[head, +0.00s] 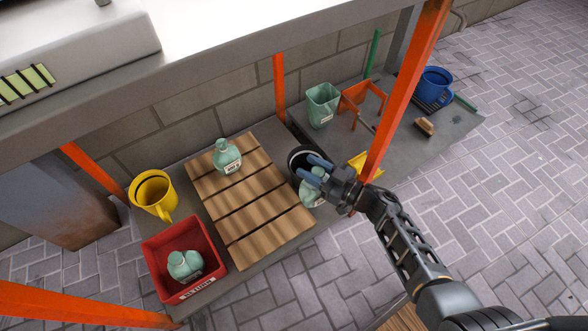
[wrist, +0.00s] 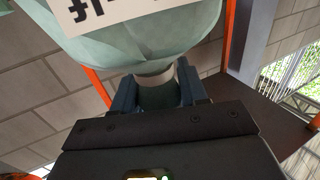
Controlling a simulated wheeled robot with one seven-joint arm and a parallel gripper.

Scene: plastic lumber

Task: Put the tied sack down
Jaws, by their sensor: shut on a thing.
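The tied sack is pale green with a white label. In the head view the sack (head: 309,196) hangs low beside the right edge of the slatted wooden pallet (head: 252,208), partly hidden by my gripper. My gripper (head: 318,170) is shut on its neck. In the wrist view the sack (wrist: 140,38) fills the top, and its tied neck sits between the blue-grey fingers of the gripper (wrist: 156,92). Whether its bottom touches anything cannot be told. A similar sack (head: 227,160) stands on the far part of the pallet.
A red bin (head: 158,246) holding green sacks and a yellow bucket (head: 141,192) stand left. A green bin (head: 322,105), orange frame (head: 361,97), brush (head: 424,127) and blue bucket (head: 435,82) are right. An orange post (head: 398,105) rises close to my arm. Most pallet slats are bare.

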